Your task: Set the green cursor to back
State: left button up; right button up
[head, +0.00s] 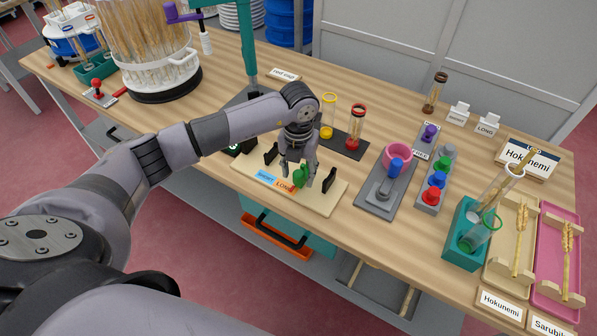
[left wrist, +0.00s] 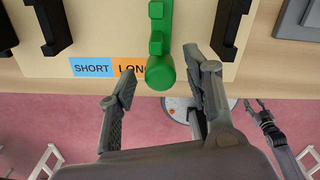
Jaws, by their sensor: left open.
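The green cursor (head: 300,176) sits on a beige board (head: 325,202) between black brackets, by a blue SHORT label and an orange LONG label. In the left wrist view the cursor (left wrist: 160,68) has a round knob end that partly covers the LONG label. My left gripper (head: 298,180) is open, pointing down over the board, with a finger on either side of the cursor. In the left wrist view the fingers (left wrist: 160,85) flank the knob with gaps on both sides. My right gripper (left wrist: 260,108) shows small at the right of that view, away from the board.
Right of the board are a grey stand with a pink ring (head: 397,154) and a strip of coloured knobs (head: 437,180). Behind it are yellow and red-rimmed tubes (head: 356,128). A teal tube holder (head: 466,232) and wheat trays (head: 514,240) stand at far right.

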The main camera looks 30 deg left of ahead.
pick_arm(q)
notch_tip(320, 180, up, 12)
jog(key=shift+f, duration=0.25)
jog(key=shift+a, duration=0.15)
pick_arm(e)
jog(key=shift+d, duration=0.1)
